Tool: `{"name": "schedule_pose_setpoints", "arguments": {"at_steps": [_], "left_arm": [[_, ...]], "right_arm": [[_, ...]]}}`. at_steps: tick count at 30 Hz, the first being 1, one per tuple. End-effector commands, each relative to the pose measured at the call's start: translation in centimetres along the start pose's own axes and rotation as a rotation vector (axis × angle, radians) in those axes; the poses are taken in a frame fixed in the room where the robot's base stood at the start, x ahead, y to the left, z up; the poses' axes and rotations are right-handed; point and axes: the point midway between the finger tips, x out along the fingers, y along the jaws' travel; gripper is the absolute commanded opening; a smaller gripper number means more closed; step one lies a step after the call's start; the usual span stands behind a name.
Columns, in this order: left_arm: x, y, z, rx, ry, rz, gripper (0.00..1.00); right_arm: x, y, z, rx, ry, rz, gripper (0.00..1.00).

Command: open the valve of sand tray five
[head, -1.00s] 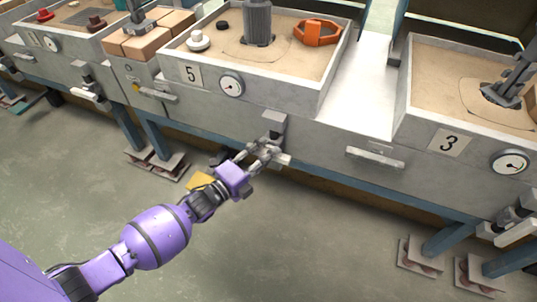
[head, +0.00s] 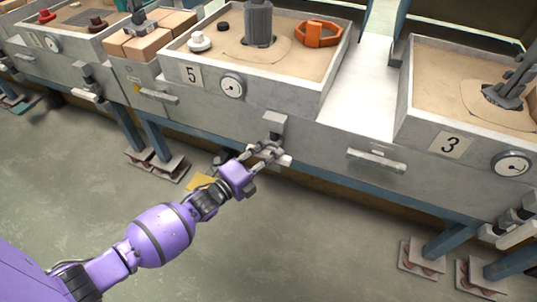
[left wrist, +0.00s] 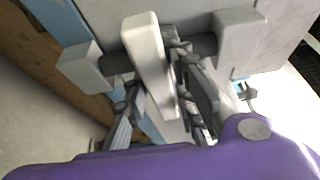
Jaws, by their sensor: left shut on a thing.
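Sand tray five (head: 318,100) is a grey box of sand with a "5" plate (head: 191,75) and a round gauge (head: 232,87) on its front. Its valve (head: 274,122) hangs below the front panel, with a pale lever (head: 284,160). My left gripper (head: 268,152) is at this lever. In the left wrist view the pale lever (left wrist: 146,50) stands between the two fingers (left wrist: 160,105), across a dark pipe (left wrist: 195,45) between grey blocks. The gripper is shut on the lever; the fingers partly hide its lower end. My right gripper is not in view.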

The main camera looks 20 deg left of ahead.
Motion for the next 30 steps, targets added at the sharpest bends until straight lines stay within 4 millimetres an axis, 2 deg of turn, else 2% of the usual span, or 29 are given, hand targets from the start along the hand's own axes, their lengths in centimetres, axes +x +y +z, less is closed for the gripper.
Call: {"name": "schedule_pose_setpoints", "arguments": {"at_steps": [11,30], "left_arm": [[0.0,0.3,-0.1,-0.141,-0.001,-0.057,0.0],[0.0,0.3,0.0,-0.689,-0.002,-0.285,0.0]], "right_arm": [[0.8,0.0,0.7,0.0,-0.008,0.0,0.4],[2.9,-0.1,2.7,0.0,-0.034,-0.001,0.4]]}}
